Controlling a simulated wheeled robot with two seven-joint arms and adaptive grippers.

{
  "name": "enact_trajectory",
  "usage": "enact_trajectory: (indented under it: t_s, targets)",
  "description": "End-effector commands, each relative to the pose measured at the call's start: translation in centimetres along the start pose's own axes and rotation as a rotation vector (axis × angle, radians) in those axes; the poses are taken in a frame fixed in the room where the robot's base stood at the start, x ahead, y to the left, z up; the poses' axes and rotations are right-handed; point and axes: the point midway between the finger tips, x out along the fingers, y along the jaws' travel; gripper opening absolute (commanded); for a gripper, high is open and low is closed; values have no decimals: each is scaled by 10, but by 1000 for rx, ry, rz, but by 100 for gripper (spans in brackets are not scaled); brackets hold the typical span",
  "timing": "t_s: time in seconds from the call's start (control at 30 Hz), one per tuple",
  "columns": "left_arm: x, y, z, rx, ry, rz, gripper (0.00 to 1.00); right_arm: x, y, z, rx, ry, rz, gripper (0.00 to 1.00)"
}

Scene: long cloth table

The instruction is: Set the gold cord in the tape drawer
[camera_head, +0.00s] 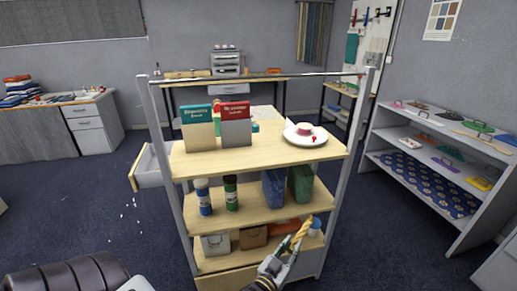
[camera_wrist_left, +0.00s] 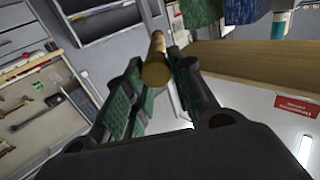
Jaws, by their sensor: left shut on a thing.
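The gold cord (camera_head: 300,232) is a short, twisted, golden piece. My left gripper (camera_head: 283,256) is shut on it, in front of the shelf unit's lowest shelf at the right. In the left wrist view the cord (camera_wrist_left: 156,62) stands between the two fingers (camera_wrist_left: 158,82), its near end towards the camera. A pale drawer with a wooden front (camera_head: 144,168) stands pulled out at the left side of the shelf unit, well away from my gripper. I cannot tell whether it is the tape drawer, and its inside is mostly hidden. My right gripper is not in view.
White shelves (camera_head: 440,150) stand at the right. A white drawer cabinet (camera_head: 92,127) is at the left. The carpet left of the unit is mostly clear.

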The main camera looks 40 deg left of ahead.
Motion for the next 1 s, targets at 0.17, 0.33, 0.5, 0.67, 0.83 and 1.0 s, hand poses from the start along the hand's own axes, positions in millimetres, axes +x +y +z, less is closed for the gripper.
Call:
enact_trajectory:
  t_s: [0.17, 0.33, 0.5, 0.67, 0.83, 1.0]
  targets:
    - [3, -6, -9, 2, 2, -9, 0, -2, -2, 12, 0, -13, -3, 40]
    - [12, -24, -37, 8, 2, -39, 0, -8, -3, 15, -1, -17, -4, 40]
    - [21, -55, -86, 15, 2, -94, 0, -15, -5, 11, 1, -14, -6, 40]
    - [25, -87, -136, 15, 1, -156, 0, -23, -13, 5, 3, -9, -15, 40]
    - [23, -112, -180, 10, 3, -213, 0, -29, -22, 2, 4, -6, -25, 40]
    - [16, -134, -216, 4, 5, -267, 0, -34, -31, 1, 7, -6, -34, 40]
